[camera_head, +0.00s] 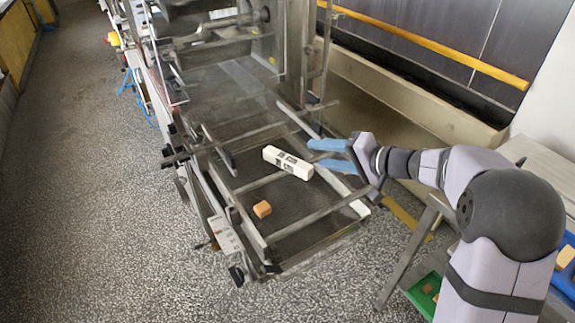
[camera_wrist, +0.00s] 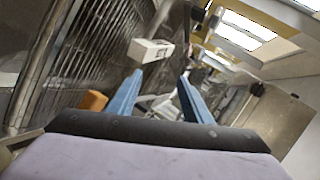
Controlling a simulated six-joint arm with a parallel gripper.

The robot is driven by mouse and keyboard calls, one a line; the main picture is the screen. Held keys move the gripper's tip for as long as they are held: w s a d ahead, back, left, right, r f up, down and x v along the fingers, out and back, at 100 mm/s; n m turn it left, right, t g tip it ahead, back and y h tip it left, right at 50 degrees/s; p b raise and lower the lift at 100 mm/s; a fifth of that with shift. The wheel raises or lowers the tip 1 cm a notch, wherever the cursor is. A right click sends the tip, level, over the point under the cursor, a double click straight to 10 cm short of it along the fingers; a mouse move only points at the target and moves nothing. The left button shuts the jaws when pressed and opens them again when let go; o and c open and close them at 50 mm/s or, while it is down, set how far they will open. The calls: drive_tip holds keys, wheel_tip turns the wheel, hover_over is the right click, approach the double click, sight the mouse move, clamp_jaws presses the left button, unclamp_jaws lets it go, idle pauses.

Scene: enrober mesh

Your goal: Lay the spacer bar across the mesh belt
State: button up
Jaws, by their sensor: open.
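The spacer bar (camera_head: 287,162) is a white block with dark markings. It lies on the mesh belt (camera_head: 290,203), slanting down to the right. It also shows in the wrist view (camera_wrist: 150,51), beyond the left fingertip. My gripper (camera_head: 310,154) has two blue fingers, spread apart with nothing between them. It is just right of the bar's right end, with a small gap visible in the head view. In the wrist view the fingers (camera_wrist: 162,78) point forward and the bar is not between them.
A small orange block (camera_head: 262,209) lies on the belt near its front left; it also shows in the wrist view (camera_wrist: 94,101). Metal rails frame the belt. A yellow rail (camera_head: 430,45) runs along the back wall. A green bin (camera_head: 428,291) stands at the lower right.

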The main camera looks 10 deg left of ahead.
sight(292, 160)
drive_tip(key=n, duration=0.3)
drive_tip(key=shift+a+f, duration=0.25)
drive_tip(key=shift+a, duration=0.1)
drive_tip(key=n, duration=0.3)
drive_tip(key=a+f+n, duration=0.1)
drive_tip(key=n, duration=0.1)
drive_tip(key=shift+s+p, duration=0.15)
drive_tip(key=shift+p, duration=0.25)
drive_tip(key=n, duration=0.2)
drive_tip(key=a+f+n, duration=0.1)
drive_tip(key=n, duration=0.2)
drive_tip(key=n+g, duration=0.1)
drive_tip(key=n, duration=0.1)
drive_tip(key=shift+s+a+f+n+p, duration=0.25)
drive_tip(key=shift+a+f+n+p, duration=0.05)
drive_tip(key=shift+p, duration=0.05)
drive_tip(key=shift+y, duration=0.3)
drive_tip(key=shift+p+x, duration=0.6)
drive_tip(key=shift+x, duration=0.45)
drive_tip(key=shift+w+a+p, duration=0.2)
drive_tip(key=shift+a+p, duration=0.25)
drive_tip(key=shift+p, duration=0.1)
drive_tip(key=p+x, duration=0.2)
drive_tip(key=shift+w+a+r, duration=0.1)
drive_tip(key=shift+w+a, duration=0.1)
drive_tip(key=shift+a, duration=0.15)
drive_tip(key=shift+p+x, duration=0.3)
drive_tip(key=shift+x, duration=0.55)
drive_tip(key=shift+d, duration=0.1)
